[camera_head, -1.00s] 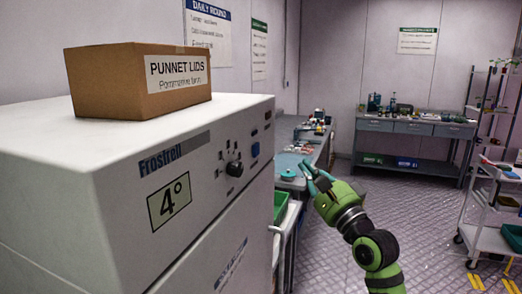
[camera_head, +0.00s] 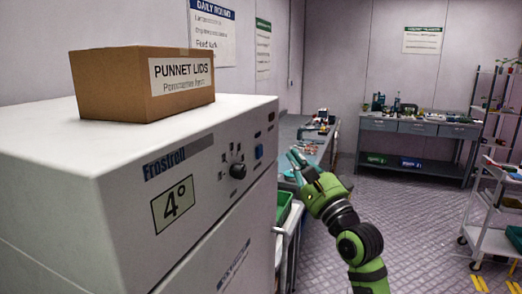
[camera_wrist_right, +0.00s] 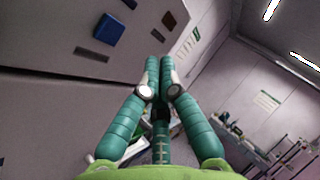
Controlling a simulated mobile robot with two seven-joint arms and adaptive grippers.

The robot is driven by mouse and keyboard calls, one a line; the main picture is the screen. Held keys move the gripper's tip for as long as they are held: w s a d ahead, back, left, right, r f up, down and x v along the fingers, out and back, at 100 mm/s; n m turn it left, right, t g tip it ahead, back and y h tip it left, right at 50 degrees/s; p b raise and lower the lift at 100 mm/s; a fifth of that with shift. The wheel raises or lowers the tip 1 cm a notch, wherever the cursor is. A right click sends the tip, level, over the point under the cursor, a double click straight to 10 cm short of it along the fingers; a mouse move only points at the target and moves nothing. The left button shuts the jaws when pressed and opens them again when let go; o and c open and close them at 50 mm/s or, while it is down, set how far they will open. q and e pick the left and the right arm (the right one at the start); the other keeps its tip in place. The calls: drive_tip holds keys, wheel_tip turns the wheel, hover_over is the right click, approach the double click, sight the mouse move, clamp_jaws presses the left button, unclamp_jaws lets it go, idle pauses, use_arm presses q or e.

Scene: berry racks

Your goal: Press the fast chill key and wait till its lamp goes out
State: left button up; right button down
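The white Frostell cabinet (camera_head: 215,185) fills the left of the head view. Its front panel has a black knob (camera_head: 238,170), a square blue key (camera_head: 258,152) and small dark rectangles above. The blue key also shows in the right wrist view (camera_wrist_right: 108,30), with a dark brown rectangle (camera_wrist_right: 168,20) beside it. No lit lamp shows, and I cannot read a label for the key. My right gripper (camera_head: 292,158) is right of the panel, apart from the key. In the right wrist view its teal fingers (camera_wrist_right: 159,64) are together and empty. My left gripper is out of view.
A cardboard box of punnet lids (camera_head: 140,88) sits on the cabinet. A green crate (camera_head: 284,207) and a side bench (camera_head: 322,150) stand beyond the cabinet. A workbench (camera_head: 418,128) is at the back, a trolley (camera_head: 490,240) at the right. The middle floor is open.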

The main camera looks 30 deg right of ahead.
sight(259, 151)
drive_tip(key=shift+w+a+p, duration=0.55)
drive_tip(key=shift+w+a, duration=1)
drive_tip(key=shift+w, duration=0.2)
drive_tip(key=shift+w+a+p, duration=0.25)
drive_tip(key=shift+w+p, duration=0.05)
drive_tip(key=shift+w, duration=0.05)
drive_tip(key=shift+w+a, duration=0.3)
idle(0.9)
drive_tip(key=shift+s+d, duration=0.1)
drive_tip(key=shift+d, duration=0.05)
idle(0.3)
drive_tip(key=shift+s+d+p, duration=0.3)
drive_tip(key=shift+s+d, duration=0.1)
drive_tip(key=shift+s, duration=0.15)
